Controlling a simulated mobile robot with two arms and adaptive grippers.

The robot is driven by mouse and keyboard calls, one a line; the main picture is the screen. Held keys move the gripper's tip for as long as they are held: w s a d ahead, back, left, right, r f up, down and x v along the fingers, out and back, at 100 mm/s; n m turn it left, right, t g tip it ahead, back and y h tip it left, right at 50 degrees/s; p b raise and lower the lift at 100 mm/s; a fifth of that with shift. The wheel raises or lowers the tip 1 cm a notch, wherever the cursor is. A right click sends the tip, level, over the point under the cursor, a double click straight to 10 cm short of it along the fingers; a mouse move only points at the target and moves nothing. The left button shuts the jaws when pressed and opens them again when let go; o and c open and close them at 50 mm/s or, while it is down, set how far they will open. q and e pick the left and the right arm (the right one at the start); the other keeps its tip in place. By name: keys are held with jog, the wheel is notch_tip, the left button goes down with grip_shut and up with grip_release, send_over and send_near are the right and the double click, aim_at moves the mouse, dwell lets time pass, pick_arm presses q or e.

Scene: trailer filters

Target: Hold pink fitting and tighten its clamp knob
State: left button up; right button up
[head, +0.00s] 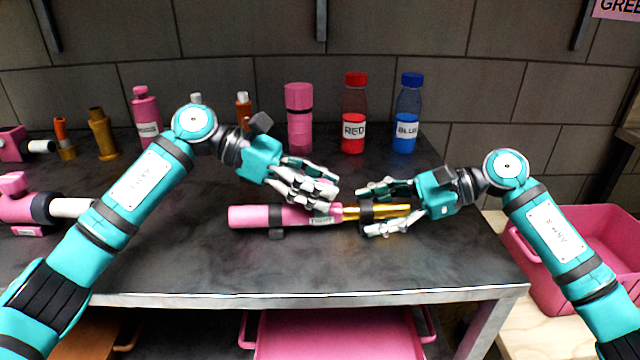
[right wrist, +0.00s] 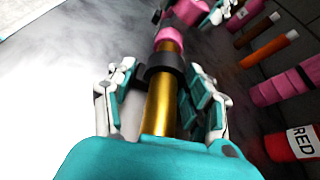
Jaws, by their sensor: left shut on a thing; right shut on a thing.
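The pink fitting (head: 260,217) lies lengthwise on the dark worktop, with a label reading TIGHT near its right end. A gold rod (head: 397,211) extends from it to the right, with a black clamp knob (head: 366,213) around the rod. My left gripper (head: 322,200) is shut on the fitting's right part from above, hiding some of it. My right gripper (head: 370,210) comes from the right, its fingers on both sides of the black knob. The right wrist view shows the knob (right wrist: 165,66) between the fingertips and the gold rod (right wrist: 160,105) running back towards the palm.
A red bottle (head: 354,128), a blue bottle (head: 406,128) and a pink canister (head: 299,118) stand behind my grippers. Another pink fitting (head: 22,208) with a white pipe lies at left. Pink bins stand below the front edge (head: 340,333) and at right (head: 625,225).

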pick_arm(q)
jog(key=m+g+y, duration=0.2)
jog(key=m+g, duration=0.3)
jog(key=shift+w, duration=0.1)
jog(key=shift+f+m+g+y, duration=0.1)
jog(key=shift+m+g+y, duration=0.2)
jog(key=shift+g+y, duration=0.1)
jog(key=o, duration=1.2)
jog(key=shift+o, duration=0.2)
notch_tip(320, 180, up, 8)
jog(key=shift+r, duration=1.05)
